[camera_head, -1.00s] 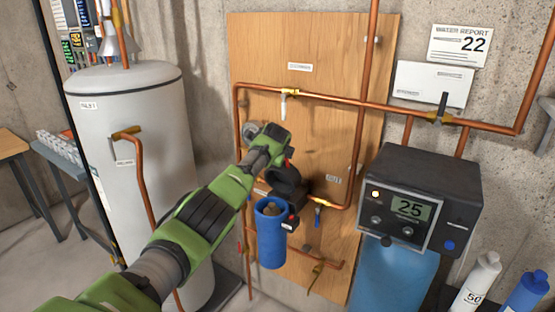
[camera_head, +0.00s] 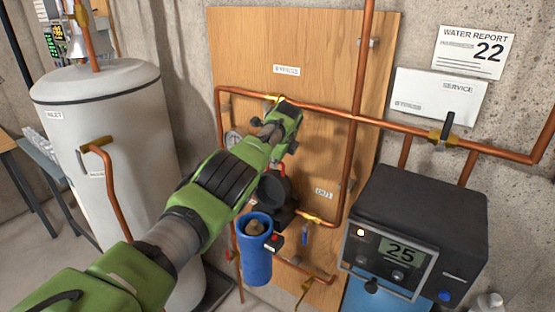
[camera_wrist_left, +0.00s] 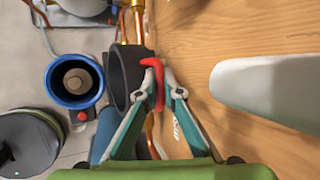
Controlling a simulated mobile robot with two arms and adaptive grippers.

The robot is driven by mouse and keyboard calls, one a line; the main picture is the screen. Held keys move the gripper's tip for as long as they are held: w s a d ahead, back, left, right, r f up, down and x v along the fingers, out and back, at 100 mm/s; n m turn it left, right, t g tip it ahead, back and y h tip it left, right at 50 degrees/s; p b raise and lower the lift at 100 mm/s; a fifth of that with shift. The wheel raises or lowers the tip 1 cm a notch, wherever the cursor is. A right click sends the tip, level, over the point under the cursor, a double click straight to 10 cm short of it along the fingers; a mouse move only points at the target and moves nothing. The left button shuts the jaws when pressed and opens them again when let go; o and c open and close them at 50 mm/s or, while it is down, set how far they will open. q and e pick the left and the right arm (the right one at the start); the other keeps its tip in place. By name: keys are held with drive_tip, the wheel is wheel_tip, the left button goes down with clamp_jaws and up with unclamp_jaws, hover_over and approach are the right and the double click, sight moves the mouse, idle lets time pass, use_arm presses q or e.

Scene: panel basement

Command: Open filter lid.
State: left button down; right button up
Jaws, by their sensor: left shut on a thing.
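The blue filter housing (camera_head: 256,262) hangs low on the wooden board, its top uncovered and a tan cartridge (camera_head: 254,228) showing inside. The housing shows from above in the left wrist view (camera_wrist_left: 53,88). The black filter lid (camera_head: 271,191) stands tilted up beside the opening, on the board side, and it also shows in the left wrist view (camera_wrist_left: 118,75). My left gripper (camera_wrist_left: 161,75) is shut on the lid's red handle (camera_wrist_left: 158,88). In the head view my left arm hides most of that grip. My right gripper is not in view.
Copper pipes (camera_head: 330,112) cross the board above and right of the filter. A dark control box (camera_head: 420,225) reading 25 stands at right. A white tank (camera_head: 110,120) stands at left. A pale handle-like part (camera_wrist_left: 265,92) is close to my left gripper.

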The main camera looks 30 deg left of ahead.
use_arm(q)
drive_tip(key=shift+s+f, duration=0.1)
drive_tip(key=shift+s, duration=0.1)
drive_tip(key=c, duration=2.4)
unclamp_jaws()
drive_tip(key=shift+a, duration=0.1)
drive_tip(key=shift+c, duration=0.2)
drive_tip(key=shift+s+d+r, duration=0.1)
drive_tip(key=shift+d+r, duration=0.2)
drive_tip(key=shift+r, duration=0.45)
drive_tip(key=v, duration=1)
drive_tip(key=shift+s+r, duration=0.15)
drive_tip(key=shift+s, duration=0.05)
drive_tip(key=shift+d, duration=0.1)
